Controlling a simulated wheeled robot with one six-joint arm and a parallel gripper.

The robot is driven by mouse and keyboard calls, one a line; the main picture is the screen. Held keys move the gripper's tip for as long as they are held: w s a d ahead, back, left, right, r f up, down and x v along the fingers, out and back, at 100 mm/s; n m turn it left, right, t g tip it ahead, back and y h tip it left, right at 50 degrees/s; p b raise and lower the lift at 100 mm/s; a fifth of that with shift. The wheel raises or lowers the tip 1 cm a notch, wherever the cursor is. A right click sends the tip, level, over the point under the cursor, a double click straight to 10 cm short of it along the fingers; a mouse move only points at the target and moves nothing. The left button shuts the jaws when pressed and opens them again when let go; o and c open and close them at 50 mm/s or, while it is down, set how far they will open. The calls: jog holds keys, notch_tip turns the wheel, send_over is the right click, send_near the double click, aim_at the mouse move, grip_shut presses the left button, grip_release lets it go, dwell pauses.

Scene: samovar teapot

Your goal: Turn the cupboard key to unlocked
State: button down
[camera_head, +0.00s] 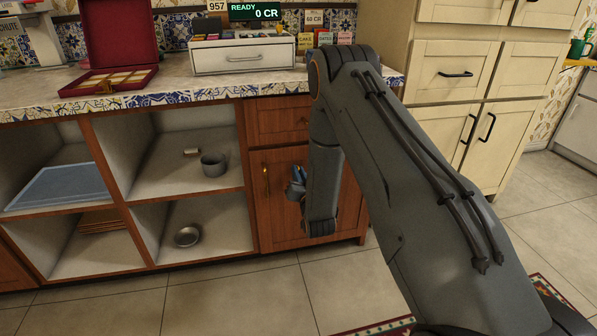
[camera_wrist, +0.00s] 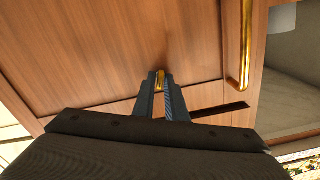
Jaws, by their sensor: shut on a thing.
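The wooden cupboard door (camera_head: 281,218) is closed, under a drawer, at the right end of the counter; it fills much of the wrist view (camera_wrist: 90,50). The gold key (camera_wrist: 159,77) shows at the door between my fingertips; most of it is hidden by the fingers. My gripper (camera_wrist: 161,86) is shut on the key. In the head view my gripper (camera_head: 297,186) is at the door front, right of the brass handle (camera_head: 266,181), and my arm hides part of the door. The handle also shows in the wrist view (camera_wrist: 246,45), apart from my fingers.
Open shelves left of the door hold a grey mug (camera_head: 214,164), a small metal bowl (camera_head: 187,236) and a blue tray (camera_head: 60,187). The counter above bears an open red box (camera_head: 112,80) and a white drawer unit (camera_head: 243,57). The tiled floor in front is mostly clear.

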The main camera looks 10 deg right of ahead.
jog(key=m+p, duration=0.4)
jog(key=m, duration=0.9)
jog(key=shift+d+f, duration=0.1)
jog(key=shift+f, duration=0.05)
jog(key=shift+m, duration=0.4)
jog(key=c, duration=1.9)
grip_release()
jog(key=s+p, duration=0.1)
jog(key=s, duration=0.7)
jog(key=shift+w, duration=0.1)
